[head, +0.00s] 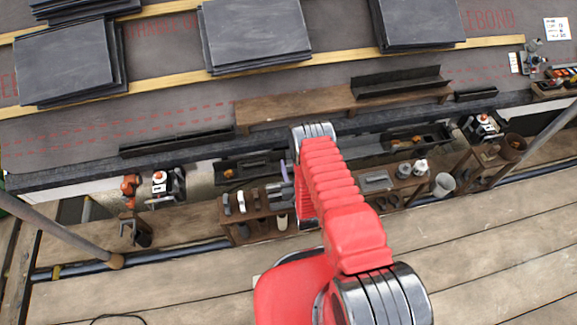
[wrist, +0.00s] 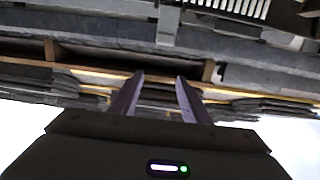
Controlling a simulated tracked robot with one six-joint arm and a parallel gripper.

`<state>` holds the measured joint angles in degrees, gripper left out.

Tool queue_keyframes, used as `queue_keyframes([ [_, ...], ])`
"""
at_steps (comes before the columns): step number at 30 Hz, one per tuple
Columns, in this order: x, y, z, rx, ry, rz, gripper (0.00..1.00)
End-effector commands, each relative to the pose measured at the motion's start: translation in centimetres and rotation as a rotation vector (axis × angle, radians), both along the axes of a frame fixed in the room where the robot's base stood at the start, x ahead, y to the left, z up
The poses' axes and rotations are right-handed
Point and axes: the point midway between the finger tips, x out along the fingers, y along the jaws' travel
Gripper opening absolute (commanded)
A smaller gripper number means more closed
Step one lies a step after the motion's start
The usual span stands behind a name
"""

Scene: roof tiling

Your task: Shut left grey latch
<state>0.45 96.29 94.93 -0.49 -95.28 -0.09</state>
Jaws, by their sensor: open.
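My red arm reaches from the bottom of the head view to the eave. My gripper (head: 283,180) is partly hidden by the arm and hangs over the long gutter shelf. In the wrist view its two dark fingers (wrist: 157,90) stand apart with nothing between them. At the left end of the eave sits a dark fitting with a white and orange knob (head: 160,180), left of my gripper and apart from it. A similar fitting (head: 485,124) sits at the right end. I cannot tell which part is the grey latch, or whether it is open or shut.
Slate stacks (head: 255,35) lie on the roof above wooden battens (head: 180,82). A brown plank (head: 300,104) lies along the eave. A wooden shelf (head: 262,213) with small tools and a white cup (head: 444,184) stands below. Poles flank both sides. The plank deck (head: 480,250) is mostly clear.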

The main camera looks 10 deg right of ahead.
Motion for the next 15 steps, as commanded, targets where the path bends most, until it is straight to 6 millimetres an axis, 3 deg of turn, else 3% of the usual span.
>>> queue_keyframes([
  [3,-3.2,0.0,-2.5,0.000,-0.027,0.000,0.42],
  [9,-7.9,0.0,-5.1,0.000,-0.077,0.000,0.42],
  [15,-9.9,-0.1,-5.9,0.000,-0.103,-0.001,0.42],
])
